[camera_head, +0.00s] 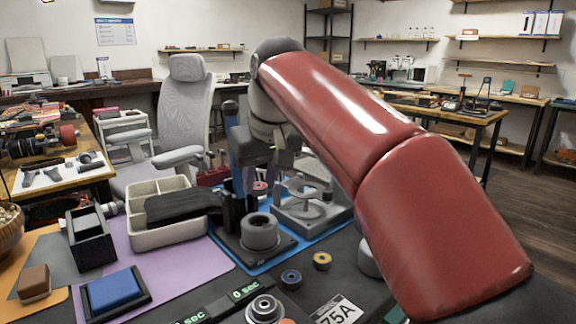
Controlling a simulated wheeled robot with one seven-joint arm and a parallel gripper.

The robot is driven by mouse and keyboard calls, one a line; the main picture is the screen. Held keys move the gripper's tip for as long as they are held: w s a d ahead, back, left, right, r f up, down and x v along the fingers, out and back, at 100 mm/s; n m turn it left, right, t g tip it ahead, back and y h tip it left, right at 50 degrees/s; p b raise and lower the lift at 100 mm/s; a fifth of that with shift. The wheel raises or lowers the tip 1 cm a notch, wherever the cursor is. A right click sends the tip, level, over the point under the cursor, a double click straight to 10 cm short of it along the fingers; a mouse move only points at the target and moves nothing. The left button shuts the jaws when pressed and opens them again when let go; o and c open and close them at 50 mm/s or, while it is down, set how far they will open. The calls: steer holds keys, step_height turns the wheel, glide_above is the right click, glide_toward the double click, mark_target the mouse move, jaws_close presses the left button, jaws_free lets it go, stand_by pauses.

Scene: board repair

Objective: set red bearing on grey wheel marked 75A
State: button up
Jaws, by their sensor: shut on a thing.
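My gripper (262,178) is in the middle of the picture, above the blue mat, at the end of my red arm. It is shut on a small red ring that looks like the red bearing (260,187). Another grey wheel (265,309) is at the front edge, near a white card reading 75A (338,310). I cannot read a marking on either wheel. My arm hides part of another pale round thing (368,262).
A blue-ringed bearing (291,278) and a yellow-ringed bearing (322,261) lie on the dark bench. A grey press-like stand (303,205) is right of the gripper. A cream divided tray (165,238) and a black holder (91,245) are on the left.

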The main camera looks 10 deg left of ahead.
mark_target(261, 193)
steer(key=shift+a+f, duration=0.15)
steer(key=shift+f, duration=0.15)
step_height(261, 193, down, 4)
steer(key=b, duration=0.5)
steer(key=shift+r+p, duration=0.15)
steer(key=shift+p, duration=0.2)
steer(key=shift+f, duration=1.25)
stand_by(3.0)
steer(key=o, duration=0.7)
steer(key=shift+s+f, duration=0.1)
steer(key=shift+r+p, duration=0.45)
steer(key=shift+p, duration=0.2)
steer(key=shift+o, duration=0.9)
steer(key=shift+r+p, duration=0.3)
steer(key=shift+r, duration=0.05)
steer(key=shift+r+p, duration=3)
